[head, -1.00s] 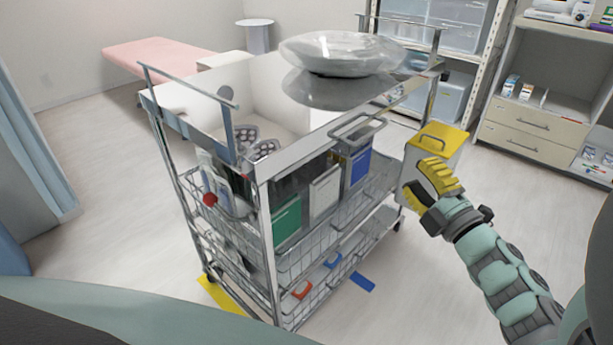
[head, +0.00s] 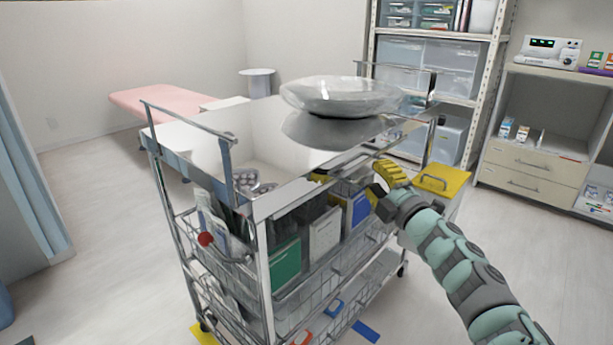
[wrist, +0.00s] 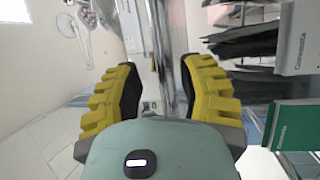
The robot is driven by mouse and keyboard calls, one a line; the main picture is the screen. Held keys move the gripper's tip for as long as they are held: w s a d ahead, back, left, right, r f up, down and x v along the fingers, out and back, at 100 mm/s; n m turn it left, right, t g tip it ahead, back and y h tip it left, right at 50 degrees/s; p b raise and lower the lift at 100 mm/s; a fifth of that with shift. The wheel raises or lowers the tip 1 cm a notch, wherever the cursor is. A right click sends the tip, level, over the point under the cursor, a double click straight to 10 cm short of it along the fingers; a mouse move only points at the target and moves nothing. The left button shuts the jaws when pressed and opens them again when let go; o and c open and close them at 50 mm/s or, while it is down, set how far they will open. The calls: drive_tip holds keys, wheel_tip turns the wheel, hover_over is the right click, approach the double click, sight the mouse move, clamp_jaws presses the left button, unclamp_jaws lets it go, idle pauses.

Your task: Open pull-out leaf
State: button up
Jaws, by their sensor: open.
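A metal cart (head: 264,208) with a shiny top stands in the middle of the head view. I cannot tell for certain which part is the pull-out leaf; a metal loop handle at the top edge of the cart's long side is now largely hidden by my gripper. My gripper (head: 357,174), with yellow fingers, is at that top edge. In the wrist view my gripper (wrist: 160,92) is open, and a bright metal bar (wrist: 169,45) runs between or just beyond its fingers. Whether the fingers touch it cannot be told.
A yellow-topped box (head: 452,180) is at the cart's right. Shelves and drawers (head: 534,178) stand behind. Floor at the right is clear.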

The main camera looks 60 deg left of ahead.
drive_tip(key=shift+x, duration=1.3)
drive_tip(key=shift+s+f, duration=0.1)
drive_tip(key=shift+o, duration=0.3)
clamp_jaws()
